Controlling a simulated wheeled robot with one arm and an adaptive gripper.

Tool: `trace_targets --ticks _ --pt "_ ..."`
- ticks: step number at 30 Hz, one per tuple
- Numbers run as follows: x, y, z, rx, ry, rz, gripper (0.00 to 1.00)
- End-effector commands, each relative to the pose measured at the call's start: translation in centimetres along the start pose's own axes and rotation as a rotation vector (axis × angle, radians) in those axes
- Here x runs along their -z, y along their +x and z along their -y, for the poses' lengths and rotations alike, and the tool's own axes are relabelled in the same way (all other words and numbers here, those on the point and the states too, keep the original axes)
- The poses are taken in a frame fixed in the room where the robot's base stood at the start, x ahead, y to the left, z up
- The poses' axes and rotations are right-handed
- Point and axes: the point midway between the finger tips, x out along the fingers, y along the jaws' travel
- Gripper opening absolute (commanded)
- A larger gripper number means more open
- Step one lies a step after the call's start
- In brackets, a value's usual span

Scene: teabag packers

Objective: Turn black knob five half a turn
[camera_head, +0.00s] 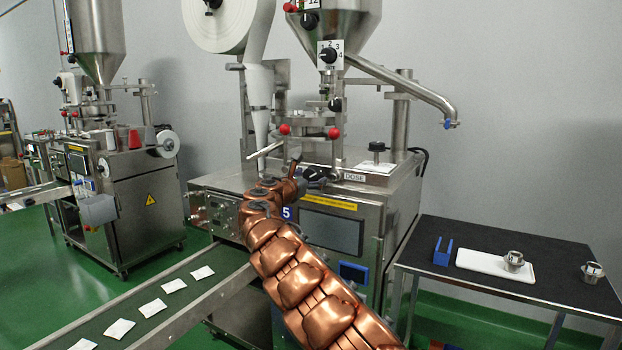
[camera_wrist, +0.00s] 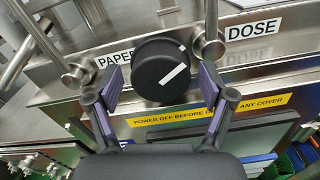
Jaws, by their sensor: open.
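In the wrist view a round black knob (camera_wrist: 153,80) with a white pointer line faces me on the steel machine, between the PAPER and DOSE labels. The line slants from lower left to upper right. My gripper (camera_wrist: 162,88) is open, with one purple-padded finger at each side of the knob. I see no clear grip on it, and cannot tell whether the pads touch. In the head view my copper arm reaches the machine front, and the gripper (camera_head: 300,182) is partly hidden. A blue label 5 (camera_head: 287,212) shows beside the arm. No number is readable on the knob.
Above are a numbered dial (camera_head: 328,55), red ball handles (camera_head: 284,129) and a hopper (camera_head: 340,22). A black-topped table (camera_head: 465,237) with metal cups stands right. A conveyor (camera_head: 185,300) with several teabags runs at lower left. A yellow warning strip (camera_wrist: 165,118) lies below the knob.

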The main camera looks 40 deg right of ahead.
Motion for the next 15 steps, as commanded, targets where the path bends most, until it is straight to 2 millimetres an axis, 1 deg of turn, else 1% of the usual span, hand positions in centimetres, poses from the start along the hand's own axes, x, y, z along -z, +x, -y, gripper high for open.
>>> trace_targets --ticks 1,2,15 --pt "-0.01 0.0 0.0 0.0 0.0 0.0 0.81" --pt "-0.01 0.0 0.01 0.0 0.0 0.0 0.78" --pt "-0.03 -0.01 -0.01 0.0 0.0 0.0 0.32"
